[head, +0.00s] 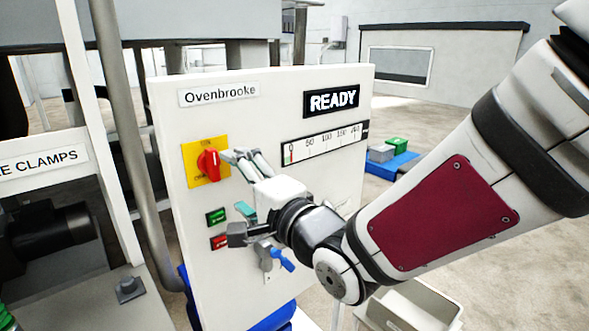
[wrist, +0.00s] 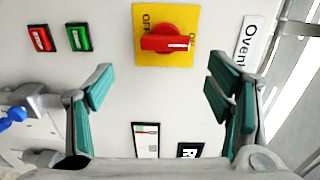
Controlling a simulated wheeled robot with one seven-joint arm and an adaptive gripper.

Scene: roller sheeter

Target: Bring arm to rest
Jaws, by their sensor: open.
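My gripper (head: 240,182) is in front of the white Ovenbrooke control panel (head: 335,90), close to the red rotary switch (head: 208,162) on its yellow plate. In the wrist view my gripper (wrist: 157,90) has its teal-padded fingers wide apart with nothing between them. The red switch (wrist: 167,42) shows beyond the fingertips, apart from them. The display (head: 332,100) reads READY. My arm reaches in from the right side of the head view.
Green (head: 216,216) and red (head: 220,241) push buttons sit below the switch, partly near my gripper. A blue-handled valve (head: 282,258) is under my wrist. A pale bin (head: 418,305) stands at the lower right.

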